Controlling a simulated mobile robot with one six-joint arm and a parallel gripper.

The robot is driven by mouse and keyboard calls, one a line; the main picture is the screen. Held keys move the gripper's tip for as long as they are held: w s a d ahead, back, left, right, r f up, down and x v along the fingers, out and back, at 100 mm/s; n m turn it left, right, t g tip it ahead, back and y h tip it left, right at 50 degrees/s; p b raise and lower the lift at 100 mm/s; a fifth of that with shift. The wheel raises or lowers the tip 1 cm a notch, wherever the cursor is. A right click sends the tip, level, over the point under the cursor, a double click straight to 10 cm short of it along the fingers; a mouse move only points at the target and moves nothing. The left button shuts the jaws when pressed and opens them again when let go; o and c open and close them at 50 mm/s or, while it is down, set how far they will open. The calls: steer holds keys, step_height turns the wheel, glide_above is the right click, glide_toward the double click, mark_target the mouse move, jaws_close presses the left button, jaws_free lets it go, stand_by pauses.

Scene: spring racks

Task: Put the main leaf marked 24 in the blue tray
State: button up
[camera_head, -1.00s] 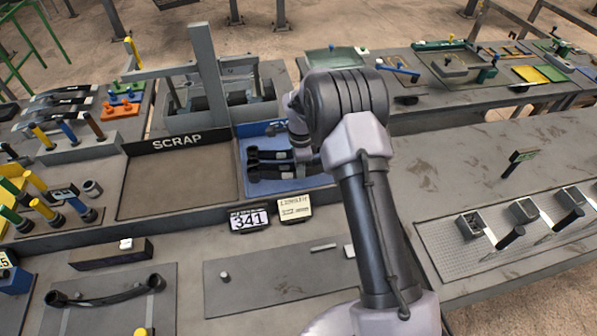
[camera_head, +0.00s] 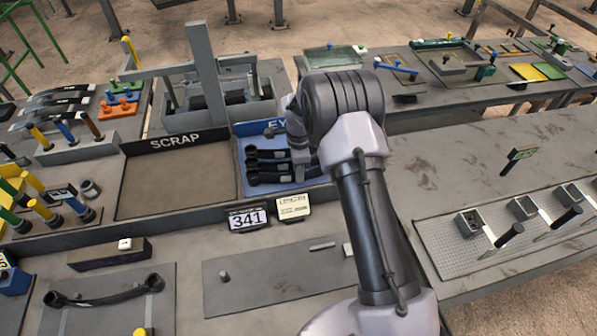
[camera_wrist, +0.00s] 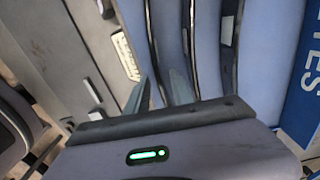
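The blue tray (camera_head: 244,188), with a partly hidden label starting "EY", stands right of the scrap tray. Several dark leaves (camera_head: 268,166) with rolled eye ends lie side by side in it. Small pale tags show on them, but I cannot read a 24. My gripper is over the tray; the arm mostly hides it in the head view. In the wrist view my gripper (camera_wrist: 161,84) has its two fingers apart, pointing down among long curved strips in the tray (camera_wrist: 294,70). I see no leaf clamped between them.
The empty scrap tray (camera_head: 175,180) is left of the blue tray. A 341 sign (camera_head: 248,219) and a length card (camera_head: 293,206) stand in front. Another dark curved leaf (camera_head: 105,292) lies on the front left plate. A grey upright press frame (camera_head: 207,75) rises behind.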

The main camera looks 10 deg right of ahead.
steer(key=s+a+r+n+t, duration=0.1)
steer(key=s+r+n, duration=0.3)
steer(key=r, duration=1)
steer(key=s+r+n+t, duration=0.1)
steer(key=s+r, duration=0.4)
steer(key=r, duration=0.9)
steer(key=s+a+r+n+t+y, duration=0.1)
steer(key=s+n, duration=0.3)
steer(key=s, duration=0.8)
steer(key=s+a+r+n+t+y, duration=0.1)
steer(key=s+n, duration=0.4)
steer(key=s, duration=0.7)
step_height(320, 180, up, 3)
steer(key=shift+s+a+f+t+p, duration=0.15)
steer(key=shift+a+t+p, duration=0.3)
steer(key=shift+t, duration=0.45)
steer(key=shift+s, duration=0.15)
